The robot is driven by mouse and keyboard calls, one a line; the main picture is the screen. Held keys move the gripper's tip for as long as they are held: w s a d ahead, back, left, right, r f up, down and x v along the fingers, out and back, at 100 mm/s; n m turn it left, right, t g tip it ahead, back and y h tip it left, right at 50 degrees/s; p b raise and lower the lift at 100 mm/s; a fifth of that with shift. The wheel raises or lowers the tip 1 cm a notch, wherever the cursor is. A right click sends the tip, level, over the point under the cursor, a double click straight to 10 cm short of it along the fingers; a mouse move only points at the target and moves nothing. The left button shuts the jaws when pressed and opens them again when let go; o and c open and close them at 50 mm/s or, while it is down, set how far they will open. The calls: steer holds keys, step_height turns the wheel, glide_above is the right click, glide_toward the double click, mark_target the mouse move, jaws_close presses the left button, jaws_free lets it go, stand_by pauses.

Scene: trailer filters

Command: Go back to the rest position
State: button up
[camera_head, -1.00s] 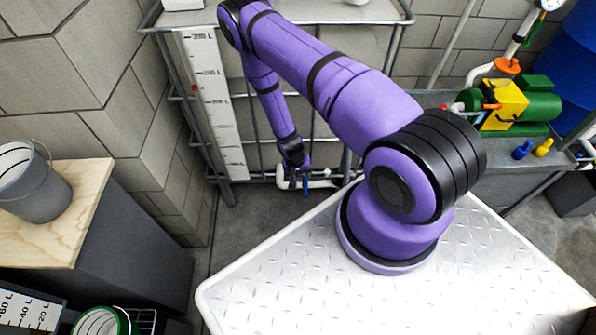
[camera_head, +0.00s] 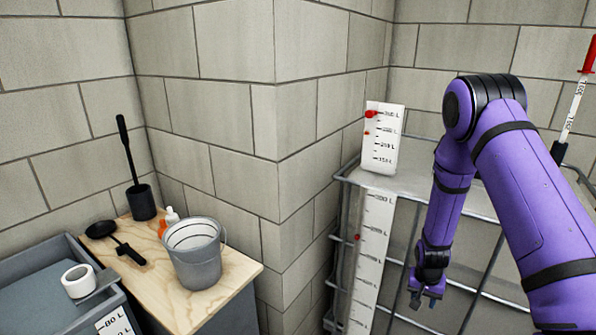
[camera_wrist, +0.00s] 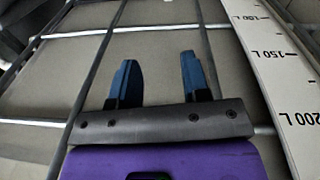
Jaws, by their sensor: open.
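My gripper (camera_head: 426,300) hangs at the end of my purple arm, pointing down in front of the caged tank at the right of the head view. In the wrist view my gripper (camera_wrist: 160,80) shows two blue fingers spread apart, with nothing between them. Behind the fingers are the metal bars of the tank cage (camera_wrist: 75,100) and the pale tank wall. I cannot tell exactly how far the fingers are from the bars.
A white level scale (camera_head: 370,260) runs down the tank's left side. At left, a wooden-topped cabinet (camera_head: 165,295) bears a grey bucket (camera_head: 197,268), a black ladle (camera_head: 115,243) and a small bottle. Block walls close the corner.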

steer(key=s+a+r+n+t+y, duration=0.1)
steer(key=s+a+r, duration=0.15)
steer(key=r, duration=1.45)
steer(key=s+a+r+n+t, duration=0.15)
steer(key=s+r, duration=0.25)
steer(key=r, duration=1.3)
steer(key=s+a+r+n+t, duration=0.1)
steer(key=s+r, duration=0.6)
steer(key=s, duration=0.5)
steer(key=s+a+r+n+t, duration=0.1)
steer(key=s+r+n, duration=0.1)
steer(key=s+r, duration=0.6)
steer(key=s, duration=0.4)
steer(key=shift+a+r, duration=0.25)
steer(key=shift+o, duration=0.4)
steer(key=shift+w+t, duration=0.1)
steer(key=shift+t, duration=0.15)
